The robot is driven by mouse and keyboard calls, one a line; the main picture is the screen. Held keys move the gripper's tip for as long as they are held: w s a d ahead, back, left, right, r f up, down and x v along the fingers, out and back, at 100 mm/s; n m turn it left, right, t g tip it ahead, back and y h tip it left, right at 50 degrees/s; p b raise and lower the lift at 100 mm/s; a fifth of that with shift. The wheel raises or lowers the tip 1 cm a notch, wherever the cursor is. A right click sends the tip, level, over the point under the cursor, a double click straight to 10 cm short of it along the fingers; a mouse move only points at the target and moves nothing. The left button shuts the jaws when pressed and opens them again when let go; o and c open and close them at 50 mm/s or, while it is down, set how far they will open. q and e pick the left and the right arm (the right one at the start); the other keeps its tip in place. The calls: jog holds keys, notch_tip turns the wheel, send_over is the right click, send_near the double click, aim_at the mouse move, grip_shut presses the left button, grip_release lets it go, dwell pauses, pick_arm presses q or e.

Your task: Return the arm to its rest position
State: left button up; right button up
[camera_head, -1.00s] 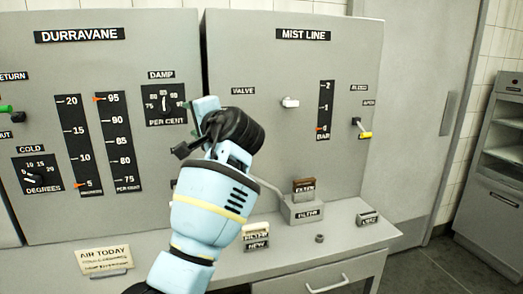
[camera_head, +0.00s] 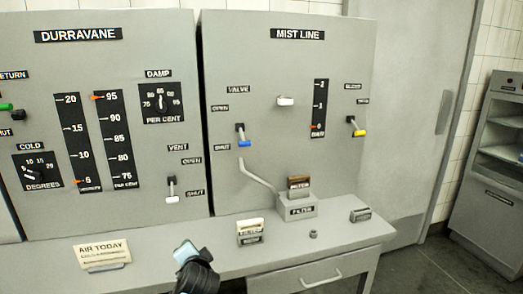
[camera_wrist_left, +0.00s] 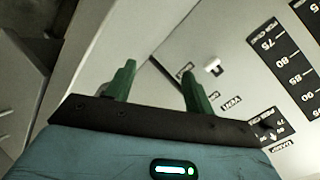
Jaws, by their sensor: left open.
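My left arm shows at the bottom of the head view as a pale blue and black part (camera_head: 192,268), low in front of the desk's front edge. Its fingers cannot be made out there. In the left wrist view my left gripper (camera_wrist_left: 159,72) has its two green fingers apart with nothing between them. Beyond the fingers is the grey panel with the white vent lever (camera_wrist_left: 213,65), clear of the fingers. My right gripper is not in view.
The blue valve lever (camera_head: 244,143), white vent lever (camera_head: 172,199) and yellow-tipped lever (camera_head: 360,133) stick out from the panels. On the desk (camera_head: 345,240) stand a filter holder (camera_head: 297,208), a white-topped filter block (camera_head: 250,231) and a card (camera_head: 102,252).

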pick_arm(q)
jog(key=s+a+f+n+g+h, duration=0.2)
jog(key=s+f+n+h, duration=0.15)
jog(key=s+f, duration=1.75)
jog(key=s+f+n+h, duration=0.1)
jog(key=s+f, duration=0.1)
jog(key=s, duration=0.9)
jog(key=s+f+n+g+h, duration=0.1)
jog(key=s+f+n+h, duration=0.1)
jog(key=s, duration=1)
jog(key=shift+f, duration=0.25)
jog(key=shift+s+d, duration=0.1)
